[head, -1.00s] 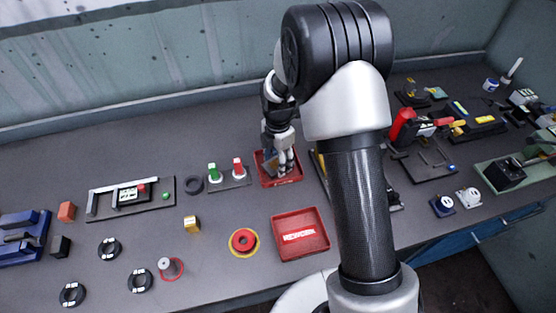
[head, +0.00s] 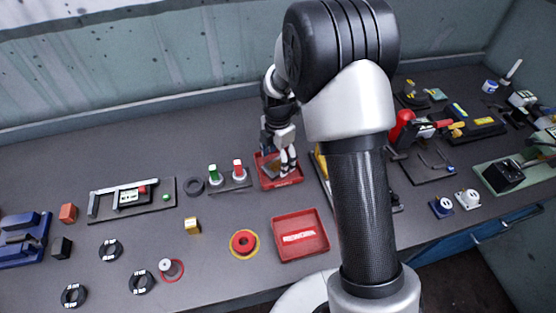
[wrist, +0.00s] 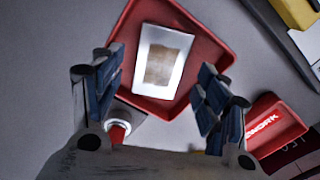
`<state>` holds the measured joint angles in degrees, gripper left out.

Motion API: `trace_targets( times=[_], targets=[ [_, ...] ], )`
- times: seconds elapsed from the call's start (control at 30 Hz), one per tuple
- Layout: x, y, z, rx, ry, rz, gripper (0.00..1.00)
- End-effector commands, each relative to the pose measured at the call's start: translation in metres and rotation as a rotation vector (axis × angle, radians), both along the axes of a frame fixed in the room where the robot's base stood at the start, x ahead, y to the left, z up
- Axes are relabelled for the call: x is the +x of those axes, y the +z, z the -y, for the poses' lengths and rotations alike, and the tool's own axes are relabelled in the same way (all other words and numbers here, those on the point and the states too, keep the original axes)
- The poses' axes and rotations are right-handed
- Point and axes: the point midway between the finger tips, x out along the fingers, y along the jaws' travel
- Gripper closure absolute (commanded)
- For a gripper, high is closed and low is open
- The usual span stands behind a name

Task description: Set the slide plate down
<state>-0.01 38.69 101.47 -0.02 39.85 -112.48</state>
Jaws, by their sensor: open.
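The slide plate (wrist: 163,62) is a pale rectangular plate with a brownish square in its middle. It lies in a red tray (wrist: 203,40) in the wrist view; the same tray (head: 292,179) shows at the back middle of the bench in the head view. My gripper (wrist: 155,85) is open, its blue-padded fingers spread wide on either side of the plate and apart from it. In the head view my gripper (head: 280,165) is over the tray and partly hides the plate.
The red REWORK tray (head: 300,236) stands in front. Green-topped (head: 214,175) and red-topped (head: 239,171) pieces stand close left of the plate's tray. A yellow-edged item (head: 321,165) is close on the right, partly behind my arm.

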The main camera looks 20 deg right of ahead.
Motion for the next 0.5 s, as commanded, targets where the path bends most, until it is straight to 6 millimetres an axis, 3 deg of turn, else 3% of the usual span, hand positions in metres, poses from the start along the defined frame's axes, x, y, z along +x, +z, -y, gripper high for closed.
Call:
trace_targets(
  times=[0.03, 0.2, 0.5],
  targets=[
    [0.001, 0.016, 0.000, 0.000, 0.000, 0.004, 0.32],
    [0.001, 0.054, 0.000, 0.000, 0.000, 0.004, 0.32],
    [0.001, 0.096, 0.000, 0.000, 0.000, 0.002, 0.32]
  ],
)
